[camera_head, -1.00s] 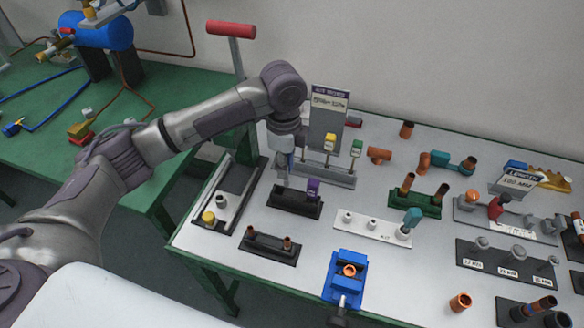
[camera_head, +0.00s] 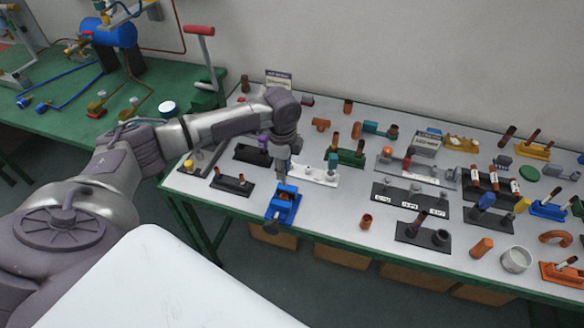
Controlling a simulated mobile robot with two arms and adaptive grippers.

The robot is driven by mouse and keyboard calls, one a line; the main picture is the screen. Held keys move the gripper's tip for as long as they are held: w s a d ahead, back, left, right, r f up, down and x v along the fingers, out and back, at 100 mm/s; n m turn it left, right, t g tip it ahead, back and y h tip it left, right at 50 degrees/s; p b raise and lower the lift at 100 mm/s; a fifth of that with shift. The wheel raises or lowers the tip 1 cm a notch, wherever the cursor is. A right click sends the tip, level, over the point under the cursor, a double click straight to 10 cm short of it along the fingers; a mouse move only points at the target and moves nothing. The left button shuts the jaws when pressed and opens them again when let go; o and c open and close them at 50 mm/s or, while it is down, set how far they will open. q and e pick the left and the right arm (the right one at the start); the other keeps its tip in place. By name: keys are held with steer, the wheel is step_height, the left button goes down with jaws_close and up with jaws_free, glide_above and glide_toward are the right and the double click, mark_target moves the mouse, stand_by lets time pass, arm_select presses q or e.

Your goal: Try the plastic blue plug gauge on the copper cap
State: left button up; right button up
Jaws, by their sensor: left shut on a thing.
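My left gripper (camera_head: 283,172) is above the blue vise (camera_head: 279,213) near the front edge of the table. It is shut on the blue plug gauge, which is small and mostly hidden at the fingertips. The copper cap (camera_head: 284,196) sits upright in the vise jaws, just below the fingertips, and is partly covered. I cannot tell whether the gauge touches the cap. My right gripper is not in view.
A black holder with a purple-handled piece (camera_head: 263,142) is behind and left of the vise. A white holder (camera_head: 315,174) stands close on its right. A loose copper fitting (camera_head: 366,221) stands farther right. Bare table lies between it and the vise.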

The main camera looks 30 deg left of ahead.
arm_select(q)
steer(key=shift+w+a+f, duration=0.2)
steer(key=shift+a, duration=0.25)
steer(key=shift+s+d+r+p, duration=0.15)
steer(key=shift+d+r+p, duration=0.1)
steer(key=shift+p, duration=0.3)
step_height(320, 180, down, 4)
steer(key=shift+r+b, duration=0.1)
steer(key=shift+b, duration=0.8)
steer(key=shift+f+b, duration=0.3)
steer(key=shift+f, duration=0.45)
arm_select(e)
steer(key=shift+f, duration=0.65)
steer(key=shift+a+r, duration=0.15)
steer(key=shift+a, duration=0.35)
arm_select(q)
steer(key=shift+p, duration=0.4)
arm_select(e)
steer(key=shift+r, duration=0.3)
